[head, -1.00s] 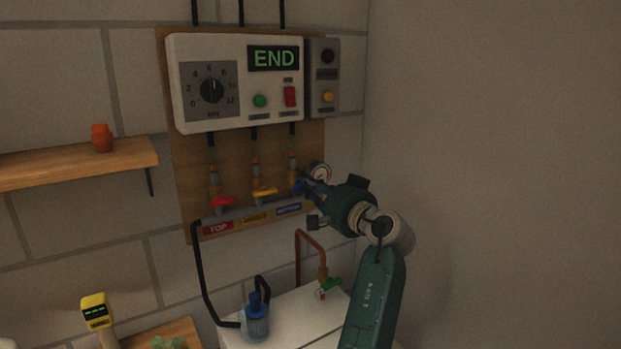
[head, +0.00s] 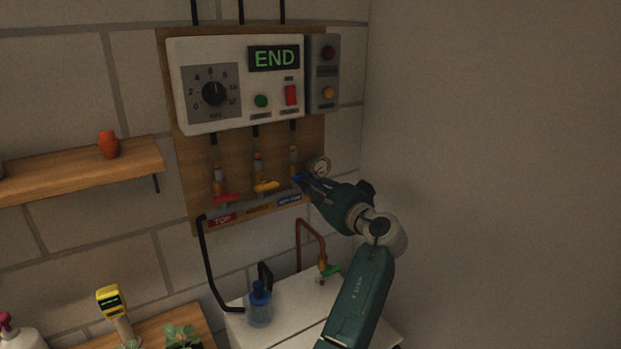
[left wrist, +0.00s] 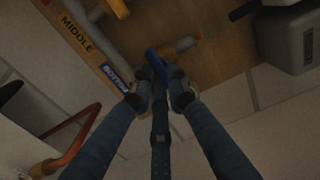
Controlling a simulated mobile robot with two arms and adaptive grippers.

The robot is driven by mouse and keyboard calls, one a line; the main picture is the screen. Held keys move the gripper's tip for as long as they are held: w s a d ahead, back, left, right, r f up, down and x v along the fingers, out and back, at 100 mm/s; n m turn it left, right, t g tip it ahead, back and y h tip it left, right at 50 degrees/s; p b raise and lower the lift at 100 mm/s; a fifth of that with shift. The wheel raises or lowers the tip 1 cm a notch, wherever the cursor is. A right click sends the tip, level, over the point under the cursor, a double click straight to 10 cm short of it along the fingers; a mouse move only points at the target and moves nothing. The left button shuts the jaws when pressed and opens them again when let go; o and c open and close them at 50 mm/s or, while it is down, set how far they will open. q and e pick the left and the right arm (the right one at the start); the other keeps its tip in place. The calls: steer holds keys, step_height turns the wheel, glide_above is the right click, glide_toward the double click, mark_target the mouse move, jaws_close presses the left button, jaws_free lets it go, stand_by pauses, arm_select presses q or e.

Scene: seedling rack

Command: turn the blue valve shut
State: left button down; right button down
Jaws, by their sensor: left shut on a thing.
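The blue valve handle (head: 299,177) is the rightmost of three on the wall board, above the blue BOTTOM label (head: 289,200). My left gripper (head: 305,182) is at this handle, reaching in from the lower right, and partly covers it. In the left wrist view, the blue handle (left wrist: 156,63) points down between the fingertips (left wrist: 160,88), which are shut on its end. There it lies across the line of its short grey-ended pipe (left wrist: 184,44). The red handle (head: 227,197) and yellow handle (head: 266,186) stick out sideways to its left. My right gripper is not in view.
A round gauge (head: 319,167) sits close beside the gripper. Above is a white controller (head: 235,83) reading END. The wall at right is bare.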

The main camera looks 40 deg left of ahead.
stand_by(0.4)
arm_select(q)
steer(key=c, duration=1.7)
jaws_free()
steer(key=shift+a, duration=0.15)
steer(key=v, duration=1.2)
